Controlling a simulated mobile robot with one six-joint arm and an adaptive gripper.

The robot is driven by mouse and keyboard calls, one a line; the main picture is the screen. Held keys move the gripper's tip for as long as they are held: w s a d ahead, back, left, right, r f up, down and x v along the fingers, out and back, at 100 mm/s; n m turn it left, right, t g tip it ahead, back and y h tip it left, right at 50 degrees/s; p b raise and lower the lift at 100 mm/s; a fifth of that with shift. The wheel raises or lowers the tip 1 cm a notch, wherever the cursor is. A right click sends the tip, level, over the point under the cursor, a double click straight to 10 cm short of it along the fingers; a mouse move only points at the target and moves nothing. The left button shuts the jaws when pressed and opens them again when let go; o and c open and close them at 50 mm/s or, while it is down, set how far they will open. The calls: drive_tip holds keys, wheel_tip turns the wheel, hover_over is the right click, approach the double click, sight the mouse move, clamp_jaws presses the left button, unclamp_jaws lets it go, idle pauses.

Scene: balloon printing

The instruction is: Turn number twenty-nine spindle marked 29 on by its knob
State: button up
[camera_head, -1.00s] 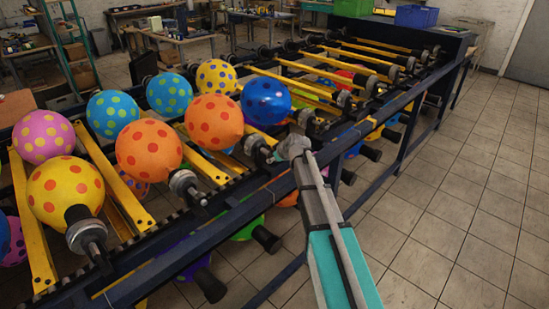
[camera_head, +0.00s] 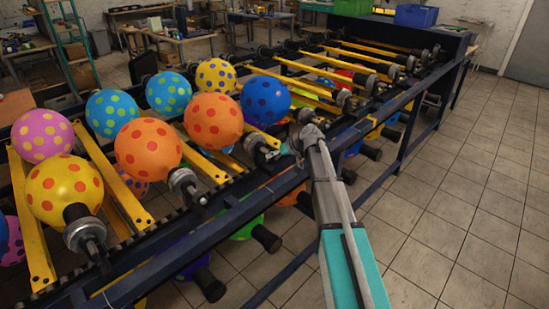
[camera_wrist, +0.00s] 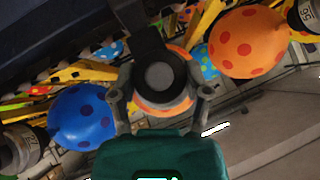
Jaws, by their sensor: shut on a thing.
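My gripper (camera_wrist: 160,102) is shut on the dark knob (camera_wrist: 158,75) of a spindle, with one finger on each side of it in the wrist view. An orange balloon (camera_wrist: 162,106) shows partly behind this knob. In the head view my gripper (camera_head: 285,156) is at the near rail, by the spindle (camera_head: 256,145) of the second orange spotted balloon (camera_head: 216,122). The number on the held spindle is not readable, so I cannot tell from the frames that it is 29.
A blue balloon (camera_wrist: 82,117) and its spindle (camera_wrist: 22,146) are on one side of my gripper in the wrist view. An orange balloon (camera_wrist: 247,42) and a numbered spindle (camera_wrist: 304,14) are on the other. The tiled floor (camera_head: 450,200) right of the rack is clear.

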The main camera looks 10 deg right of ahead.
drive_tip(key=y+b, duration=0.1)
drive_tip(key=m+g+y+b, duration=0.1)
drive_tip(key=shift+w+d+f+m+y, duration=0.1)
drive_tip(key=shift+f+m+y, duration=0.2)
drive_tip(key=shift+y, duration=0.1)
drive_tip(key=m+g+y+b, duration=0.1)
drive_tip(key=y+b, duration=0.1)
drive_tip(key=b, duration=0.1)
drive_tip(key=shift+f+m+b, duration=0.15)
drive_tip(key=shift+m+b, duration=0.25)
drive_tip(key=shift+m+g+y+b, duration=0.4)
drive_tip(key=shift+m+y+b, duration=0.2)
drive_tip(key=shift+y+b, duration=0.5)
drive_tip(key=shift+r+m+y+b, duration=0.25)
drive_tip(key=shift+m+y+b, duration=0.2)
drive_tip(key=shift+b, duration=0.25)
drive_tip(key=o, duration=1.1)
drive_tip(key=shift+o, duration=0.2)
drive_tip(key=shift+r+h+p, duration=0.2)
drive_tip(key=shift+h+p, duration=0.05)
drive_tip(key=shift+p, duration=0.4)
